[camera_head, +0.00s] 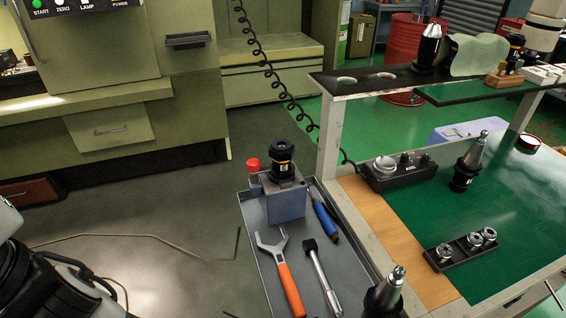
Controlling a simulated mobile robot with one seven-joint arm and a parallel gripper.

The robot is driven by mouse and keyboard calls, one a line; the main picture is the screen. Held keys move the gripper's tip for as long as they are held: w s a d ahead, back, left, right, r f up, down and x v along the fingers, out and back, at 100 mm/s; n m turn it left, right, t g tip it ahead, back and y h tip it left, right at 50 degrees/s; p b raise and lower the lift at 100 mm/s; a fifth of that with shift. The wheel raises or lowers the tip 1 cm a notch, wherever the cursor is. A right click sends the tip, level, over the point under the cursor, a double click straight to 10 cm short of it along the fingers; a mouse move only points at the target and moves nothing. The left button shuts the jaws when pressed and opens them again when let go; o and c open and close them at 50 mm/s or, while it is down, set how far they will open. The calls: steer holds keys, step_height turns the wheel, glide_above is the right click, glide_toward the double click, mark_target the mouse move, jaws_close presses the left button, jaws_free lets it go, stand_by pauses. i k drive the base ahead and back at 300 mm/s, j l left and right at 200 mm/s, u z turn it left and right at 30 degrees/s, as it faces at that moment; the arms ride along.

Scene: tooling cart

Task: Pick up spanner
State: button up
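The spanner (288,287) lies on the grey tray (254,233) of the tooling cart. It has an orange handle and a silver open-ended jaw, with the jaw pointing away from me and the handle toward the bottom of the picture. No gripper touches it. Dark parts of my own arm show at the lower left, well apart from the tray. My gripper's fingertips are not in view.
A silver tool with a black head (322,278) lies close right of the spanner. A blue-handled tool (324,221) and a grey block (285,204) with a black holder are behind. A tool holder (385,297) stands front right. The cart frame (328,150) rises to the right.

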mark_target(299, 311)
steer(key=j, duration=0.6)
steer(key=i+j, duration=0.1)
steer(key=j, duration=0.5)
steer(key=j+z, duration=0.5)
steer(key=z, duration=1.25)
